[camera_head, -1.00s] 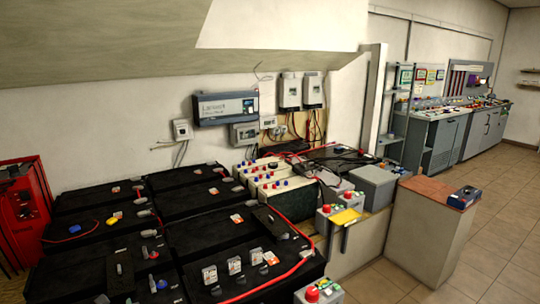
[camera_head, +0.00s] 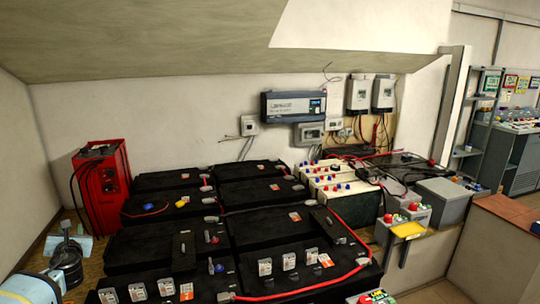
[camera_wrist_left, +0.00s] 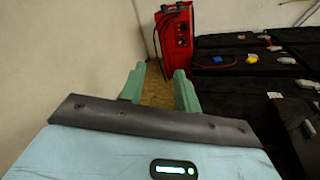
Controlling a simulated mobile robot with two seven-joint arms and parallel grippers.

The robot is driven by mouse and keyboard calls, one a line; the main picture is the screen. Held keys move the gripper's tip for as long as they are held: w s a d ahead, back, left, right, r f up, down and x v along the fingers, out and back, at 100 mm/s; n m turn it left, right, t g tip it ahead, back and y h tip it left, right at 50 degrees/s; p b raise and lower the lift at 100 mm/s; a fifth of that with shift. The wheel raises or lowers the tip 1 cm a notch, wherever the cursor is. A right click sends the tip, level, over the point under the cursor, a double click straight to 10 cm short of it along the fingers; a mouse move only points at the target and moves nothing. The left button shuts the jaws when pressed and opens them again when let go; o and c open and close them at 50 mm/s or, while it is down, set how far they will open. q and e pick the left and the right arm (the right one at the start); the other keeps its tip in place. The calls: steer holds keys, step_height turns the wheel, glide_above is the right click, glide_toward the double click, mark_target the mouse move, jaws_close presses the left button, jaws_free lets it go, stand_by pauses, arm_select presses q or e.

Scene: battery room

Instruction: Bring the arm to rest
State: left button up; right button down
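My left gripper (camera_wrist_left: 160,75) shows in the left wrist view with its two green fingers apart and nothing between them. It points toward the floor strip and the red unit (camera_wrist_left: 174,38), with a gap between fingertips and unit. In the head view, part of my left arm comes in at the bottom left corner, left of the black batteries (camera_head: 150,245). My right arm and right gripper are in neither view.
The red unit stands against the wall, left of the batteries. A red cable (camera_head: 345,228) runs over the batteries. A wall inverter (camera_head: 293,105) hangs behind. Grey boxes with red buttons (camera_head: 405,215) and a brick-topped block (camera_head: 510,215) stand right. A plain wall closes the left side.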

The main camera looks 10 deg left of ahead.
arm_select(q)
steer(key=s+d+f+n+g+h, duration=0.1)
steer(key=s+d+f+n+h, duration=0.5)
steer(key=d+f, duration=0.45)
steer(key=s+d+f+n+h, duration=0.45)
steer(key=s+d+f, duration=0.35)
steer(key=d+f, duration=0.25)
steer(key=s+d+f+n+g+h, duration=0.1)
steer(key=s+d+f+n+h, duration=0.15)
steer(key=s+d+n, duration=0.4)
steer(key=s+d+f+n+g+h, duration=0.2)
steer(key=s+d+f+n, duration=0.1)
steer(key=s+d, duration=0.55)
steer(key=s+d+f+n+t, duration=0.1)
steer(key=d+n, duration=0.8)
steer(key=d, duration=0.9)
steer(key=shift+s+f+t, duration=0.4)
steer(key=shift+s+f, duration=0.45)
steer(key=shift+s, duration=0.05)
steer(key=shift+s+a, duration=0.1)
steer(key=shift+a, duration=0.05)
